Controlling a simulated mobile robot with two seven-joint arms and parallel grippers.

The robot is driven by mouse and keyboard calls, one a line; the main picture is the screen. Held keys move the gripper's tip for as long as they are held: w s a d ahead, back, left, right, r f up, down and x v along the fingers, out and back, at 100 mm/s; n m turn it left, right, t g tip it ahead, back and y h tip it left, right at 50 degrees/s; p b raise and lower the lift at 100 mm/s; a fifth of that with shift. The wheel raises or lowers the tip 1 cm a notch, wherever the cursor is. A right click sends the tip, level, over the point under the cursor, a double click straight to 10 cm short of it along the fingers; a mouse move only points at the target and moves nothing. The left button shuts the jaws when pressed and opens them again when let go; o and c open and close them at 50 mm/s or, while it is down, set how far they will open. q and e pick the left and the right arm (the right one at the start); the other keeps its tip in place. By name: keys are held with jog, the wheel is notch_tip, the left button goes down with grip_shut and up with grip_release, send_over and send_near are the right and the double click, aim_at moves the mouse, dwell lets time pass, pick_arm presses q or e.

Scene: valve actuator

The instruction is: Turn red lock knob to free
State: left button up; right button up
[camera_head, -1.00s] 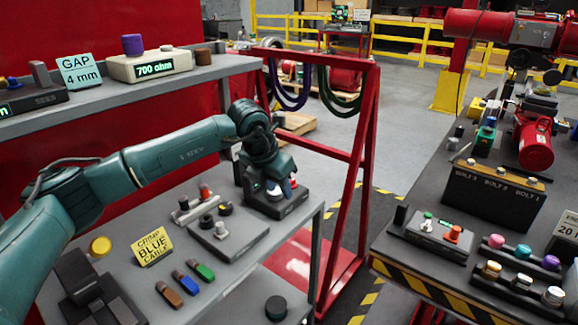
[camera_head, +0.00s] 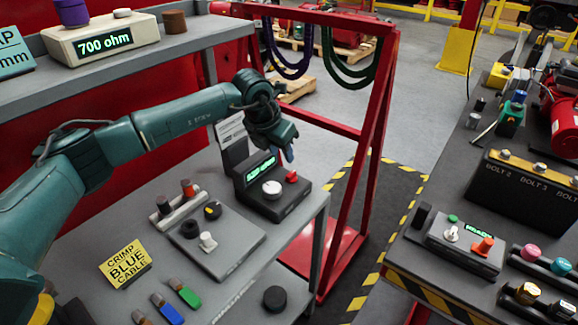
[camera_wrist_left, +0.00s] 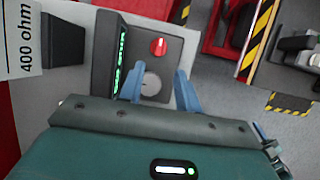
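A red lock knob (camera_head: 291,176) sits on a black device (camera_head: 276,204) with a lit green display, on the grey left table. A larger white-grey dial (camera_head: 271,189) is beside it. My left gripper (camera_head: 287,152) hangs above and behind the device, apart from it. In the left wrist view the gripper (camera_wrist_left: 162,87) is open and empty. Its blue fingers stand either side of the dial (camera_wrist_left: 151,83) in the picture, and the red knob (camera_wrist_left: 158,46) lies beyond the fingertips. The knob's exact pointer direction is too small to tell. My right gripper is not in view.
A sign panel (camera_head: 231,134) stands close behind the device. A grey plate with knobs (camera_head: 222,247) lies in front to the left. A red frame (camera_head: 376,130) with hanging cables stands right of the table. A second table holds a device with an orange knob (camera_head: 484,247).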

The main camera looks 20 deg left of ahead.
aim_at(291, 174)
pick_arm(q)
jog(key=p+x, duration=0.1)
jog(key=x, duration=0.8)
jog(key=shift+f, duration=0.15)
jog(key=shift+c, duration=0.3)
grip_shut()
